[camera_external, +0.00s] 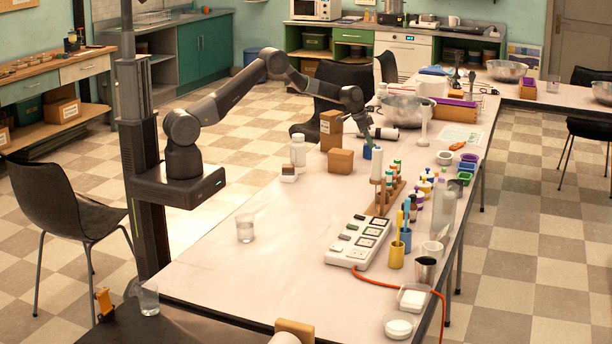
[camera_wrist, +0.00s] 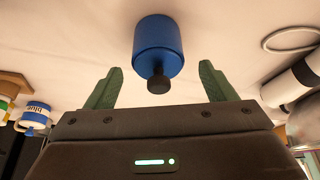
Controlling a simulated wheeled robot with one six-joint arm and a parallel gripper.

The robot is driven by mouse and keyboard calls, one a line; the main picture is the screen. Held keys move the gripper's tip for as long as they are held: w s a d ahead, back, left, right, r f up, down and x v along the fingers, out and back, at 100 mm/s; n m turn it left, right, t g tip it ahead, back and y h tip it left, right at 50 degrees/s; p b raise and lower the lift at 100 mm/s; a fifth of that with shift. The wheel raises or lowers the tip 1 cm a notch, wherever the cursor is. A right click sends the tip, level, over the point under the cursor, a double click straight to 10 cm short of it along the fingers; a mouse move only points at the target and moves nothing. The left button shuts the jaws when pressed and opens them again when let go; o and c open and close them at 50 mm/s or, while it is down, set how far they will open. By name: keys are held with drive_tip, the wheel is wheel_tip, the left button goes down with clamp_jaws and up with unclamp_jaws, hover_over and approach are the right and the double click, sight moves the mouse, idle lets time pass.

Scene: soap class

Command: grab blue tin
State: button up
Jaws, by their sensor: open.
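The blue tin (camera_wrist: 158,40) stands on the table with a black knob toward my gripper. In the wrist view it lies beyond and between the two green fingertips of my gripper (camera_wrist: 157,85), which are spread wide and empty. In the external view the blue tin (camera_external: 367,153) shows below my gripper (camera_external: 368,138), behind the test-tube rack. The fingertips there look just above or beside the tin; the exact gap is unclear.
Cardboard boxes (camera_external: 340,161) stand left of the tin. A metal bowl (camera_external: 405,109) and a dark-and-white cylinder (camera_external: 383,133) are behind it. A wooden rack (camera_external: 385,198) with tubes is in front. The table's front left is mostly clear, with a glass (camera_external: 245,229).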

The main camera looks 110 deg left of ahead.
sight(370, 152)
drive_tip(key=shift+p+x, duration=0.4)
drive_tip(key=shift+x, duration=1.8)
drive_tip(key=shift+s+d, duration=0.1)
drive_tip(key=c, duration=1.2)
